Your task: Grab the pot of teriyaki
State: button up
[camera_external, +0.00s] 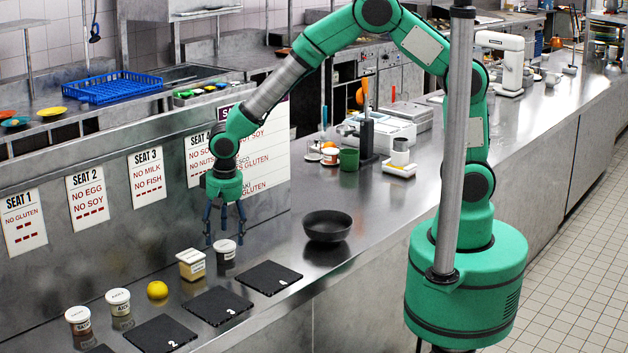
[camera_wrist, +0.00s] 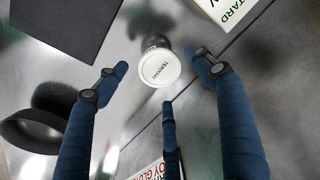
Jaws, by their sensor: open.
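The pot of teriyaki (camera_external: 225,251) is a small dark pot with a white lid, standing on the steel counter near the wall. In the wrist view its round white lid (camera_wrist: 159,68), lettered TERIYAKI, shows between and just beyond my fingertips. My gripper (camera_external: 224,238) points down above and close to the pot, with its blue fingers spread. In the wrist view my gripper (camera_wrist: 160,84) is open and empty, with fingers on the left, the right and below the lid. I cannot tell whether a finger touches it.
A mustard tub (camera_external: 191,264) stands close on the left; its labelled corner shows in the wrist view (camera_wrist: 222,10). A black mat (camera_external: 269,277) lies in front, a dark bowl (camera_external: 327,226) to the right. A lemon (camera_external: 157,290), more pots and numbered mats are further left.

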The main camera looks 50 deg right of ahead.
aim_at(224, 245)
jog(key=shift+w+d+f+b, duration=0.1)
jog(key=shift+w+f+b, duration=0.1)
jog(key=shift+f, duration=0.95)
jog(key=shift+w+f+b, duration=0.1)
jog(key=shift+f+b, duration=0.05)
jog(key=shift+f, duration=0.95)
jog(key=c, duration=1.2)
